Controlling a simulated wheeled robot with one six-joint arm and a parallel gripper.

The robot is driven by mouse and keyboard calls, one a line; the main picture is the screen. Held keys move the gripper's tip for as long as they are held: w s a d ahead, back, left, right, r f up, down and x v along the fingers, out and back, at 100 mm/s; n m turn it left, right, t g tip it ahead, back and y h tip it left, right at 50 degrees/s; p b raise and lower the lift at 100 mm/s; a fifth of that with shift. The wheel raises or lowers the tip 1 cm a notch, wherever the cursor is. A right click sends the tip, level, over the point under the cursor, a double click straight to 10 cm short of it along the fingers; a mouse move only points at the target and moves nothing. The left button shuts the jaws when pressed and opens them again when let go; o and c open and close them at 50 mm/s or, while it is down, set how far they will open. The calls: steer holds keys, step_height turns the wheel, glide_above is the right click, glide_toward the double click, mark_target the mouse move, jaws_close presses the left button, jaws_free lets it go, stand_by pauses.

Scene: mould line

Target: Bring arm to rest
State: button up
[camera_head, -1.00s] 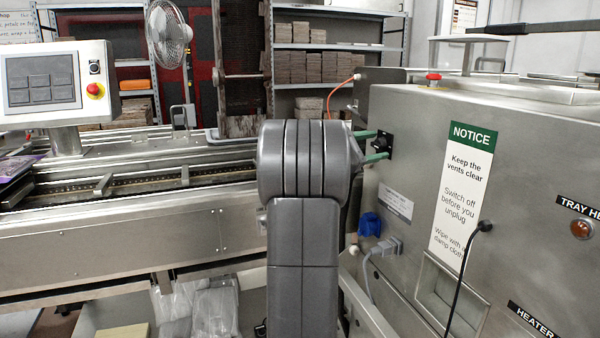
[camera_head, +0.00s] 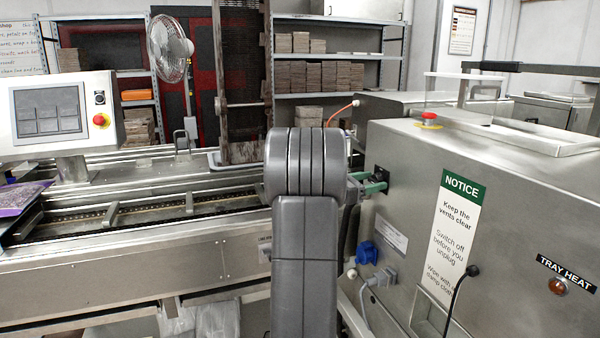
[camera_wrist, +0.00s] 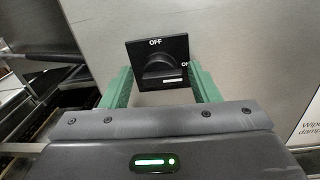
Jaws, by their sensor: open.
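My arm stands upright in the middle of the head view and hides part of the line behind it. My gripper (camera_head: 375,183) reaches right from behind the arm, its green fingers at the steel cabinet (camera_head: 440,160). In the wrist view the gripper (camera_wrist: 160,88) is open, with one green finger on each side of a black rotary switch (camera_wrist: 158,62). The switch knob lies roughly level, and OFF is printed above it. The fingers hold nothing; whether they touch the switch plate I cannot tell.
A blue socket (camera_head: 366,252) and a grey plug (camera_head: 383,277) sit low on the cabinet. A black cable (camera_head: 457,300) hangs from its front. A conveyor (camera_head: 140,240) runs left, with a control panel (camera_head: 52,110) above. A red emergency button (camera_head: 429,117) tops the cabinet.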

steer(key=shift+r+n+p, duration=0.25)
steer(key=shift+n+p, duration=0.75)
steer(key=shift+p, duration=0.55)
steer(key=shift+f+n+p, duration=0.1)
steer(key=shift+n+p, duration=0.3)
steer(key=shift+p, duration=0.15)
steer(key=shift+f, duration=0.15)
